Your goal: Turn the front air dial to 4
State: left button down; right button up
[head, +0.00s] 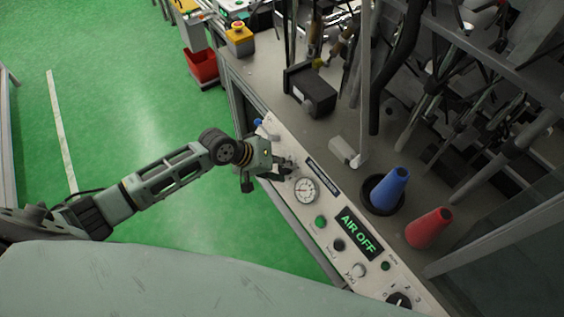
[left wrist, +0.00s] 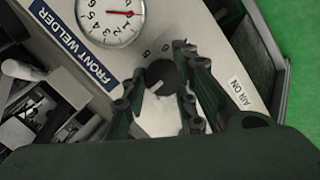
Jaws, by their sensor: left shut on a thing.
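The front air dial is a round black knob (left wrist: 162,74) with a white pointer mark, beside the FRONT WELDER label (left wrist: 93,18) in the left wrist view. My left gripper (head: 288,168) is shut on this knob, one finger on each side. The pointer mark aims to the lower left in the left wrist view. Two digits show by the knob, but the number at the pointer is hidden. A round gauge (left wrist: 110,18) with a red needle sits close by; it also shows in the head view (head: 306,190). My right gripper is out of view.
The panel also has an AIR OFF display (head: 358,234), a green button (head: 320,221) and another black dial (head: 399,300) at its near end. Behind stand a blue cone (head: 390,187) and a red cone (head: 430,228). The green floor left of the panel is clear.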

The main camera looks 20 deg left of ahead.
pick_arm(q)
jog(key=m+p, duration=0.1)
jog(key=m, duration=0.2)
jog(key=d+m+y+p, duration=0.1)
jog(key=m, duration=0.1)
jog(key=shift+r+t+p, duration=0.3)
jog(key=shift+r, duration=0.1)
jog(key=shift+s+f+m+y+p, duration=0.1)
jog(key=shift+f+m+y+p, duration=0.2)
jog(key=shift+m, duration=0.6)
jog(key=shift+s+m+y+p, duration=0.1)
jog(key=shift+m+p, duration=0.3)
jog(key=shift+m, duration=0.5)
jog(key=shift+s+f, duration=0.1)
jog(key=c, duration=1.5)
grip_release()
jog(key=shift+d, duration=0.1)
jog(key=shift+c, duration=0.2)
